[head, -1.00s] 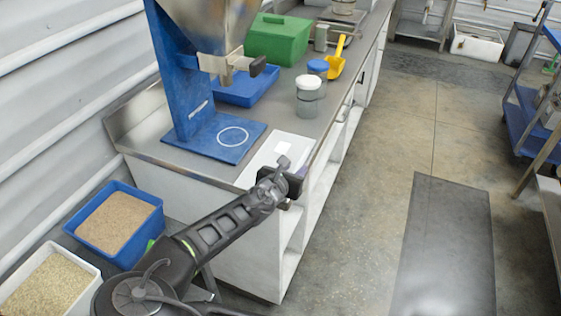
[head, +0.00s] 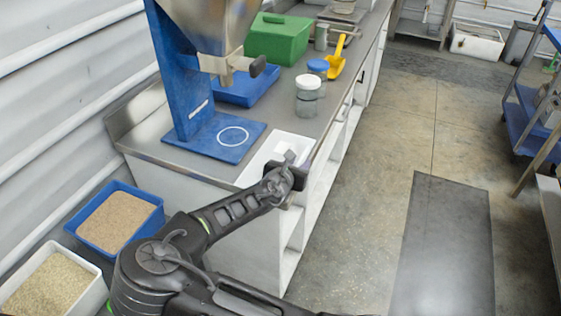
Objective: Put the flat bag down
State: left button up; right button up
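A white, shallow tray-like shape (head: 259,164) lies at the front edge of the grey counter (head: 206,166), beside the blue stand's base. I cannot make out a separate flat bag; whether the white shape is part of it is unclear. My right gripper (head: 291,164) is over the near right corner of the white shape, at the counter's edge, and covers part of it. Its fingers are small and dark, so I cannot tell whether they are open, shut or holding something. My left gripper is not in view.
A blue stand (head: 183,88) carries a metal hopper (head: 207,22). Blue (head: 154,223) and white (head: 94,299) bins of grain are at lower left.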

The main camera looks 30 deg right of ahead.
grip_shut()
jog(key=shift+r, duration=0.1)
dwell(0.5)
notch_tip(320, 180, up, 10)
dwell(0.5)
dwell(0.4)
